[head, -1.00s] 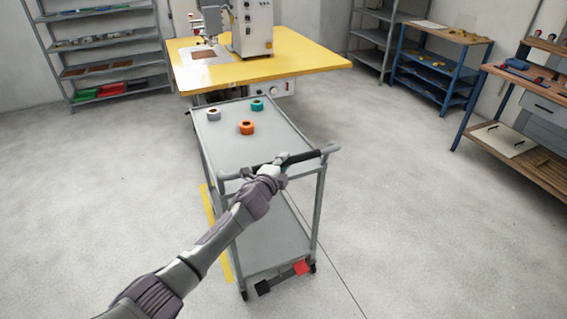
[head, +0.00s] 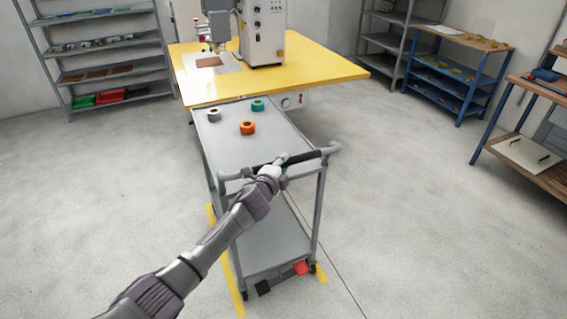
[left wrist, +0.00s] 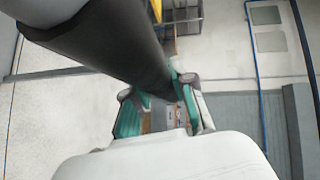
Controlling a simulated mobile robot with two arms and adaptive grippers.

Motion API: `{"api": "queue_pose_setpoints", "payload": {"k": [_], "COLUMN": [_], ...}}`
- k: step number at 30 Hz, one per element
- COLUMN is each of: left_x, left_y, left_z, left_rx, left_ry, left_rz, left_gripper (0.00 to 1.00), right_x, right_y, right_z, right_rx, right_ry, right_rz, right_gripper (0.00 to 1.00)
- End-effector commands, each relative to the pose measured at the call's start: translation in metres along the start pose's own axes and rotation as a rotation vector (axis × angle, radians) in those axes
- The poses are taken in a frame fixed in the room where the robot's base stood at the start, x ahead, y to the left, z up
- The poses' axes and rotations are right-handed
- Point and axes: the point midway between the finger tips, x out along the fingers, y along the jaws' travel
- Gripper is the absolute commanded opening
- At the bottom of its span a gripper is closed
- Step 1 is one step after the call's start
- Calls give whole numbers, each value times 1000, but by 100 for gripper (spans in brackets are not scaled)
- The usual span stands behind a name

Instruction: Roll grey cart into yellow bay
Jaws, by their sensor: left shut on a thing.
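The grey cart (head: 225,152) stands upright in front of me, its far end close against the yellow-topped machine table. My left gripper (head: 282,166) is shut on the cart's black push handle (head: 305,157). The left wrist view shows its green-sided fingers (left wrist: 158,115) at the dark bar. My right gripper is out of view.
The yellow table (head: 310,68) with a white machine (head: 262,32) stands just beyond the cart. Grey shelves (head: 105,75) stand at the far left. A blue rack (head: 455,75) and a workbench (head: 535,150) are at right. Floor on both sides is clear.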

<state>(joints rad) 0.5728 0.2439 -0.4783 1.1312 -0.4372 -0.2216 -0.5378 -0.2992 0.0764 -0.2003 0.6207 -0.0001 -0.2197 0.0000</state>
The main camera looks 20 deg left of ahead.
Motion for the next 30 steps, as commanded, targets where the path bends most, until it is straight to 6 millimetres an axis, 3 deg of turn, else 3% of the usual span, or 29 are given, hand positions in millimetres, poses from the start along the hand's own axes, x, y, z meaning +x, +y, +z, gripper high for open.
{"api": "queue_pose_setpoints", "payload": {"k": [13,14,18,30], "left_x": [0,0,0,-4], "left_y": [4,4,3,2], "left_z": [-1,-1,-1,0], "left_rx": [1,1,1,2], "left_ry": [1,1,1,0], "left_rz": [5,5,4,3], "left_gripper": [0,26,50,50], "right_x": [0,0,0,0], "right_y": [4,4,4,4], "right_z": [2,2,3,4], "right_rx": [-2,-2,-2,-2], "right_ry": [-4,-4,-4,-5], "right_rz": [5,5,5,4], "right_gripper": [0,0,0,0]}}
